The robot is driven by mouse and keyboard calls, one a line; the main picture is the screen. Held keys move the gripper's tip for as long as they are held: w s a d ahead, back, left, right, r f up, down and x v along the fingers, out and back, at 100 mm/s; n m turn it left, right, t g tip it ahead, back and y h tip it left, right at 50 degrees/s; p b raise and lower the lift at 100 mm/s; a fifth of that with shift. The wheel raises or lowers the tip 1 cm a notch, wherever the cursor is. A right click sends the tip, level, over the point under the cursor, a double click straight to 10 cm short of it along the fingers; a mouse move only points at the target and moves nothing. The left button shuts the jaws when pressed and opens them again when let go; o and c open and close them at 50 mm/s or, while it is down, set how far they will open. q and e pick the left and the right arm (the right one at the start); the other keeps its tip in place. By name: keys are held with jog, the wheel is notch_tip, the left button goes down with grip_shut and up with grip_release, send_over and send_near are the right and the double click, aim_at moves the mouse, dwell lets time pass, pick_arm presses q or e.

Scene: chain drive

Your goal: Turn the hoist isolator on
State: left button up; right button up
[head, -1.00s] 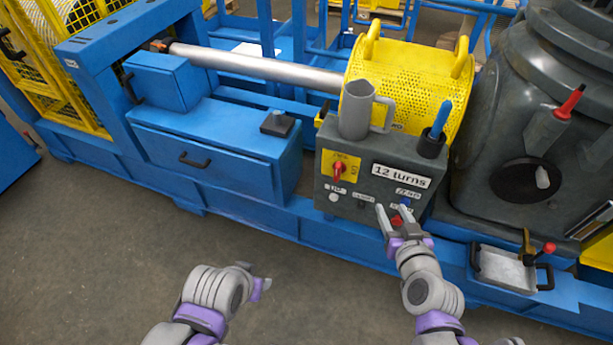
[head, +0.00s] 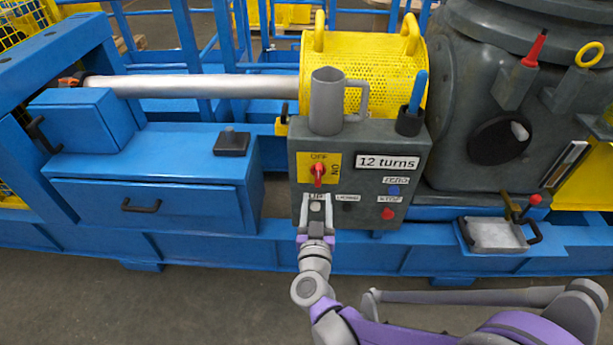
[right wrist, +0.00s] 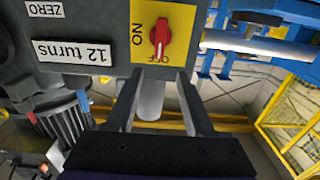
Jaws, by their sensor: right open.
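The hoist isolator, a red rotary knob (head: 318,175) on a yellow plate (head: 333,161), is on the front of the grey control box (head: 300,165). OFF is printed above it and ON to its right. The knob stands upright, in line with OFF. My right gripper (head: 316,200) is open and empty, just below the plate in front of the UP button. In the right wrist view the knob (right wrist: 159,37) appears upside down, beyond the open fingers (right wrist: 158,80) and apart from them. My left gripper is out of view.
The box also carries a "12 turns" display (head: 387,162), a blue button (head: 393,190) and a red button (head: 388,213). A grey mug (head: 326,100) and a blue-handled tool (head: 418,92) stand on top. A blue drawer unit (head: 190,205) is left of the box.

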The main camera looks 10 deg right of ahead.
aim_at(318, 172)
jog(key=b+x, duration=0.1)
jog(key=x, duration=0.9)
jog(key=shift+w+d, duration=0.1)
grip_shut()
